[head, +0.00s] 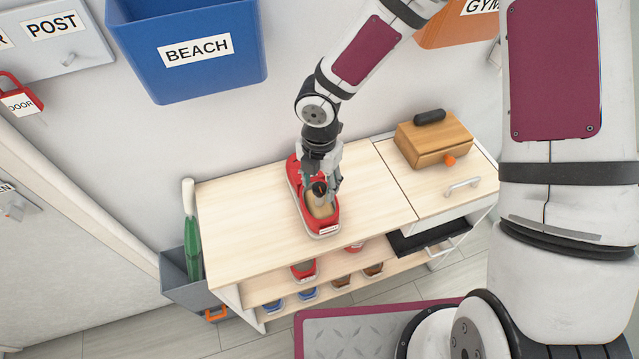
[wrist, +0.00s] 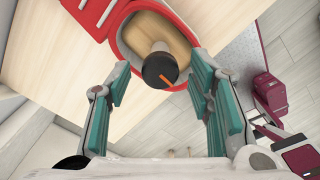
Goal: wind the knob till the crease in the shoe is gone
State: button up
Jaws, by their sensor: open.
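A red shoe (head: 327,221) lies on the light wooden bench top, with a tan wooden form (head: 321,208) filling its opening. In the wrist view the red shoe (wrist: 128,20) shows at the top, with the wooden form (wrist: 158,38) inside it. A black knob (wrist: 160,70) with an orange mark stands up from the form. My gripper (wrist: 162,95) is open, with one teal-padded finger on each side of the knob and apart from it. In the head view my gripper (head: 322,188) is right over the shoe and hides part of it. I cannot see a crease.
A wooden box (head: 432,143) with a black handle and an orange knob stands on the right of the bench (head: 240,222). Several shoes sit on the shelf below. A blue BEACH bin (head: 190,75) hangs on the wall. A green umbrella (head: 192,245) stands in a grey bin at left.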

jog(key=shift+f, duration=0.45)
grip_shut()
jog(key=m, duration=0.3)
jog(key=shift+m, duration=0.4)
jog(key=m, duration=0.3)
jog(key=shift+m, duration=0.4)
jog(key=m, duration=0.6)
jog(key=shift+m, duration=0.3)
